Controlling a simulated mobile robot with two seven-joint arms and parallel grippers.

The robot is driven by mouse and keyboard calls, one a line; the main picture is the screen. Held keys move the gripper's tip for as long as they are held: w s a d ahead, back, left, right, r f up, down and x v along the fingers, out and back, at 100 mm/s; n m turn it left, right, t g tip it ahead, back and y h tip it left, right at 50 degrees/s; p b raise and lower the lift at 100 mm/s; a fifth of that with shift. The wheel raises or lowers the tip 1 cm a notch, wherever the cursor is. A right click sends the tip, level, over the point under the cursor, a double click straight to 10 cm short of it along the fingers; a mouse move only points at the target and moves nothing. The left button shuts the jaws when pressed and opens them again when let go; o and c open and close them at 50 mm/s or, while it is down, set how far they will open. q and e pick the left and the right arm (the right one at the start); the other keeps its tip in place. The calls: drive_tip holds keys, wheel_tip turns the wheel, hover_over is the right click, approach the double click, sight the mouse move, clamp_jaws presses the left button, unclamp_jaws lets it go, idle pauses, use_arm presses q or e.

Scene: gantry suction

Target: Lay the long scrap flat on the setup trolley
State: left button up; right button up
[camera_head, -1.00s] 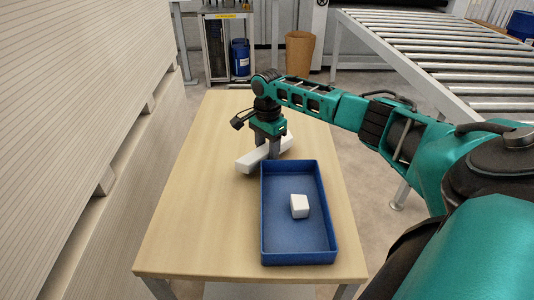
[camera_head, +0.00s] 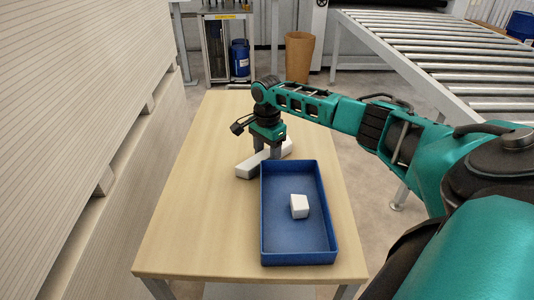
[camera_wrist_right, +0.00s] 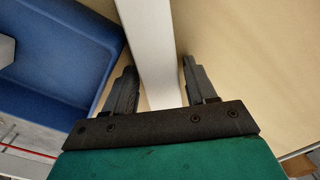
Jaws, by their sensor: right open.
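The long scrap is a white bar (camera_head: 247,168) lying flat on the wooden top of the setup trolley (camera_head: 200,220), slanted just behind the blue tray. My right gripper (camera_head: 267,153) is over the bar's middle, pointing down, and partly hides it. In the right wrist view the bar (camera_wrist_right: 150,45) passes between the two open fingers (camera_wrist_right: 160,66), with a gap on each side. My left gripper is not in view.
The blue tray (camera_head: 265,225) stands in front of the bar, with a small white block (camera_head: 299,206) in it. The trolley's left side is clear. Stacked boards (camera_head: 75,120) stand to the left, and a roller conveyor (camera_head: 450,65) to the right.

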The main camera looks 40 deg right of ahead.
sight(267, 153)
wheel_tip(267, 153, up, 12)
drive_tip(key=p, duration=0.2)
idle(0.7)
